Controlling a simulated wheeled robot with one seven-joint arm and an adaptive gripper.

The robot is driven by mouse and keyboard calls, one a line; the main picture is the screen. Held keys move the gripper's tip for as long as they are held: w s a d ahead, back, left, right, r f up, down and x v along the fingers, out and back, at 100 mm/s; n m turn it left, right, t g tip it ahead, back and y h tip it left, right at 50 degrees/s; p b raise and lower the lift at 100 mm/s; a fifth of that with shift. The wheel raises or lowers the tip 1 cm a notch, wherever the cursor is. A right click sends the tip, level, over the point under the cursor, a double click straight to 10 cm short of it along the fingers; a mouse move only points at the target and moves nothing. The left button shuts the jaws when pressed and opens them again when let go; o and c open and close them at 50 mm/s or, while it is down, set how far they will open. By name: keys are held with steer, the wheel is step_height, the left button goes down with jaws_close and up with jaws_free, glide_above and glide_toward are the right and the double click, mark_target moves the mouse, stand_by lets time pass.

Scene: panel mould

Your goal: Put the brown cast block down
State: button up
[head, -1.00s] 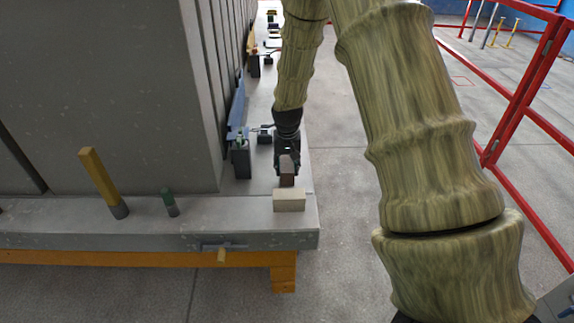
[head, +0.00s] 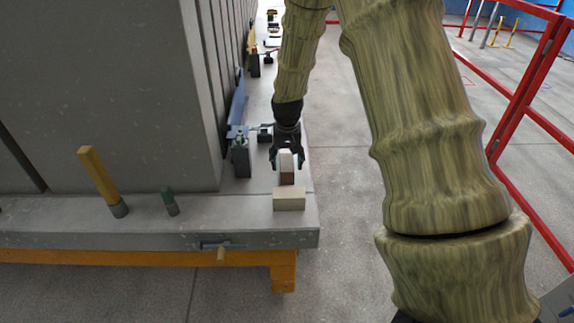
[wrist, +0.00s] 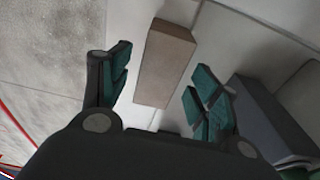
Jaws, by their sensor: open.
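The brown cast block (head: 287,178) stands on the grey ledge beside the tall panel, just behind a cream block (head: 289,200) in the head view. My gripper (head: 287,165) is above and around the brown block, with its fingers spread to either side. In the wrist view the brown block (wrist: 165,62) lies between the open fingers of my gripper (wrist: 162,82), with gaps visible on both sides. The block's underside is hidden, so its contact with the ledge cannot be seen directly.
The tall grey panel (head: 110,90) rises left of my gripper. A dark clamp block (head: 241,158) stands close by on the ledge. A yellow-topped peg (head: 98,175) and a green-topped peg (head: 169,202) stand at the front left. A red rail (head: 520,100) is at the right.

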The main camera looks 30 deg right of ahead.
mark_target(287, 166)
step_height(287, 166, up, 10)
steer(key=s+b, duration=0.1)
steer(key=shift+a+b, duration=0.3)
stand_by(0.6)
